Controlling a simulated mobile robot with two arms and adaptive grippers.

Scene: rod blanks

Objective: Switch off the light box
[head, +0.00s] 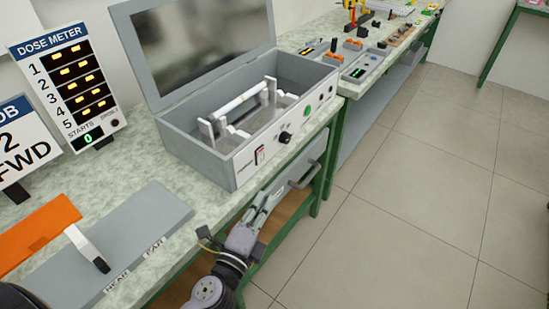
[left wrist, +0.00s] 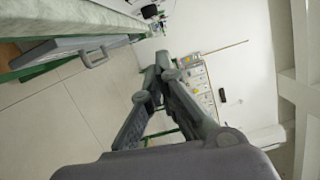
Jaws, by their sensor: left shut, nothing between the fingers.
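The light box (head: 205,165) is a grey open-topped case on the bench, its dark-panelled lid (head: 200,42) raised. Its front panel carries a black rocker switch with some red (head: 259,155) at the left, a black knob (head: 286,137), a green button (head: 307,110) and small controls to the right. Inside, a pale rod (head: 240,100) rests on white supports. I cannot tell whether it is lit. My left gripper (head: 284,184) is shut and empty, just below and in front of the panel, apart from the switch. Its closed fingers (left wrist: 164,62) fill the left wrist view's middle. My right gripper is not in view.
A drawer handle (head: 305,175) sticks out below the box, close to my left gripper; it also shows in the left wrist view (left wrist: 95,58). A dose meter (head: 78,85) stands left. A grey board (head: 120,240) and orange plate (head: 38,230) lie nearer. Floor at right is clear.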

